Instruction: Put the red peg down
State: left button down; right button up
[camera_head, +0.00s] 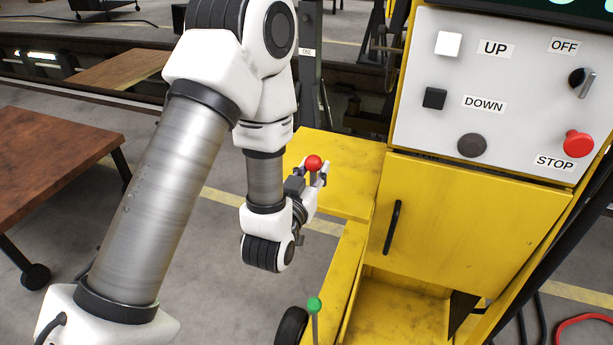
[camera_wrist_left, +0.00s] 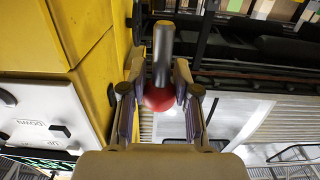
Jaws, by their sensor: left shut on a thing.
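The red peg has a round red head (camera_head: 314,162) and a metal shaft. My left gripper (camera_head: 316,178) is shut on it, with the head at the fingers in the head view. In the left wrist view, the red head (camera_wrist_left: 158,99) sits between the two fingers of my left gripper (camera_wrist_left: 157,82). The grey shaft (camera_wrist_left: 163,50) sticks out past the fingertips there. In the head view the shaft is hidden by the gripper. The gripper appears in front of the yellow shelf (camera_head: 350,195); I cannot tell its height above it. My right gripper is not in view.
A yellow control cabinet (camera_head: 470,215) with UP, DOWN and STOP buttons stands at the right. A green-headed peg (camera_head: 314,305) stands upright near the lower yellow frame. A brown table (camera_head: 50,160) is at the left. Cables lie on the floor at the lower right.

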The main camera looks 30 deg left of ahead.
pick_arm(q)
jog(key=w+a, duration=0.2)
jog(key=w+a+p, duration=0.1)
jog(key=w+a, duration=0.1)
jog(key=w+a+p, duration=0.1)
jog(key=w+a, duration=0.1)
jog(key=w, duration=0.1)
jog(key=shift+a+f, duration=0.25)
jog(key=shift+f, duration=0.1)
jog(key=f, duration=0.3)
jog(key=shift+w+a+f, duration=0.1)
jog(key=shift+w+a, duration=0.1)
jog(key=shift+w, duration=0.1)
jog(key=shift+w+a+f, duration=0.1)
jog(key=shift+f, duration=0.25)
jog(key=shift+r, duration=0.1)
jog(key=c, duration=0.9)
grip_release()
jog(key=shift+f, duration=0.2)
jog(key=shift+o, duration=0.2)
jog(key=shift+r, duration=0.1)
